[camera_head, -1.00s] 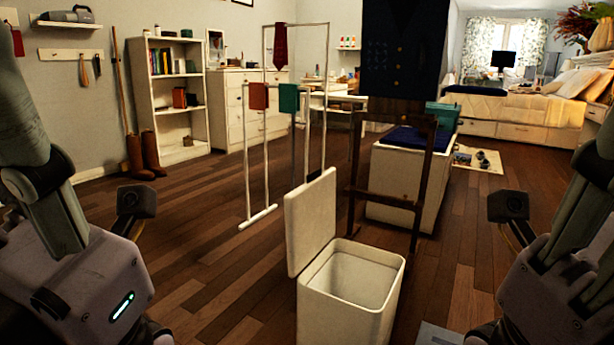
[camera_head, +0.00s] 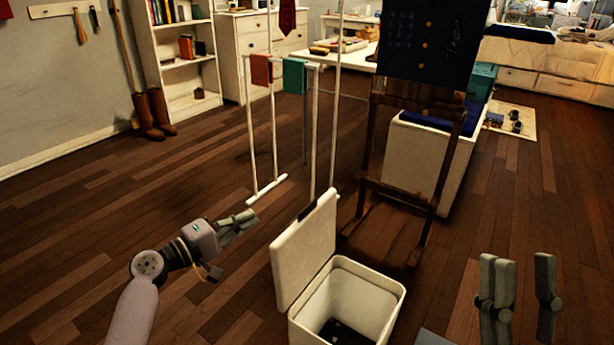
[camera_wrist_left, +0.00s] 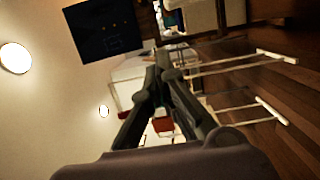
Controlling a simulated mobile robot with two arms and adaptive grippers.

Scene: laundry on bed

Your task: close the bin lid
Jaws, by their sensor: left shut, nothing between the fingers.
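The white bin (camera_head: 375,322) stands on the floor at the bottom centre of the head view. Its lid (camera_head: 303,250) stands raised and open along the bin's left side, with a dark strip at its top edge. Something dark lies at the bottom inside the bin. My left gripper (camera_head: 250,217) is shut and empty, left of the lid and apart from it. Its shut fingers also show in the left wrist view (camera_wrist_left: 162,62). My right gripper (camera_head: 521,290) is at the lower right, right of the bin, with its fingers spread apart and nothing seen between them.
A white drying rack (camera_head: 313,130) with a red and a teal cloth stands behind the lid. A dark wooden stand (camera_head: 425,215) holding a navy garment is behind the bin. A white chest (camera_head: 412,158) with a blue top is behind that. Wood floor is clear at left.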

